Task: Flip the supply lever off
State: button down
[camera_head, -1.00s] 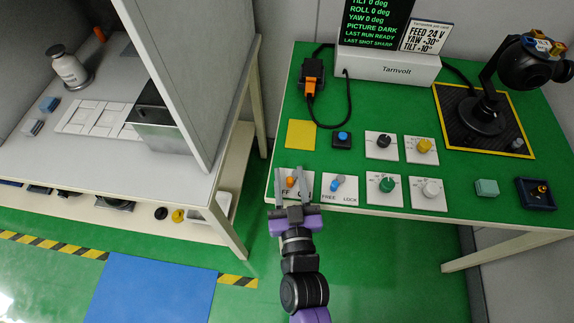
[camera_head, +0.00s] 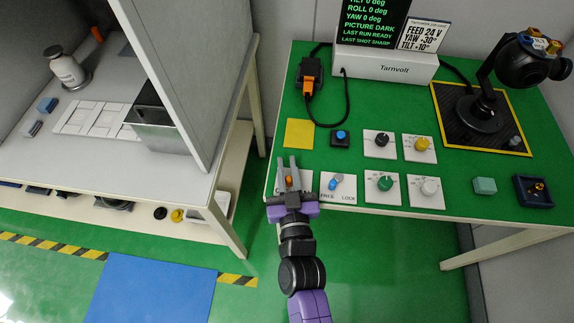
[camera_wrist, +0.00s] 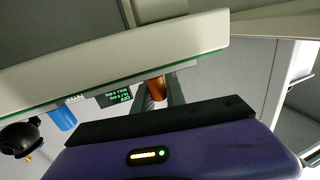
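The supply lever is the orange lever (camera_head: 289,179) on a white plate marked OFF at the front left of the green table (camera_head: 320,143). My gripper (camera_head: 288,166) is over this plate, with its two grey fingers apart and the orange lever showing between them. In the wrist view the orange lever (camera_wrist: 157,88) stands close to the fingers (camera_wrist: 160,95); whether they touch it I cannot tell. The plate's lettering is mostly hidden by my gripper in the head view.
Just right of it is a blue lever (camera_head: 335,180) marked FREE and LOCK. A grey partition (camera_head: 190,70) stands to the left.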

jog(key=shift+f+m+h, duration=0.15)
jog(key=shift+m+h, duration=0.65)
jog(key=shift+h, duration=0.5)
jog(key=shift+w+a+m+h, duration=0.1)
jog(key=shift+w+m+h, duration=0.05)
jog(key=shift+m+h, duration=0.2)
jog(key=c, duration=1.4)
grip_release()
jog(key=shift+o, duration=0.2)
jog(key=s, duration=0.7)
jog(key=shift+s+b, duration=0.4)
